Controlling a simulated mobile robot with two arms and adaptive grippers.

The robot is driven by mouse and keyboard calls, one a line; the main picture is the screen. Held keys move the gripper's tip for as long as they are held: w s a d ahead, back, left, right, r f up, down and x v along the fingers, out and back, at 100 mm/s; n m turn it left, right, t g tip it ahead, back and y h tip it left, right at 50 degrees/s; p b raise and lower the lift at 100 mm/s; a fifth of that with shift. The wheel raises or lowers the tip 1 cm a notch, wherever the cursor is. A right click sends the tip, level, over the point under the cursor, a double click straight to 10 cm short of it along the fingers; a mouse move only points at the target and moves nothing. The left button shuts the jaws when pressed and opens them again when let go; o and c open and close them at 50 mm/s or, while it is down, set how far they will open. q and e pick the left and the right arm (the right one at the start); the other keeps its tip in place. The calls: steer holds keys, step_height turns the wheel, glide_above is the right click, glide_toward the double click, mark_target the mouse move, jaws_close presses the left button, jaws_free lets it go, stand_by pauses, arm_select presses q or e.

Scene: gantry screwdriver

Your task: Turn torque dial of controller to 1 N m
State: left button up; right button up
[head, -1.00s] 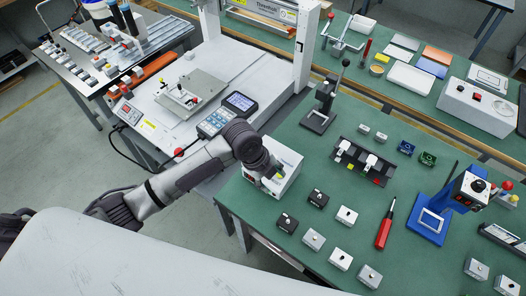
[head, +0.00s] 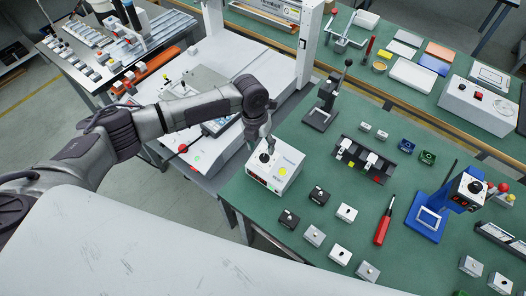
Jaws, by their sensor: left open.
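The controller (head: 280,175) is a white box near the left edge of the green table. Its top carries a dark round dial (head: 265,157) and a yellow button. A small red display (head: 256,180) shows on its front face, too small to read. My left gripper (head: 265,146) is open and points down just above and behind the dial. I cannot tell if its fingertips touch the dial. The dial's scale is too small to read. My right gripper is not in view.
Several small black and grey boxes (head: 313,236) lie in front of the controller. A red screwdriver (head: 383,226) and a blue stand (head: 427,217) are to the right. A black lever press (head: 322,115) stands behind. The gantry machine (head: 232,52) is at the back left.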

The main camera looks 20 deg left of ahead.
mark_target(263, 156)
arm_select(q)
steer(key=f, duration=0.5)
steer(key=shift+d+p, duration=0.3)
steer(key=shift+d, duration=0.05)
jaws_close()
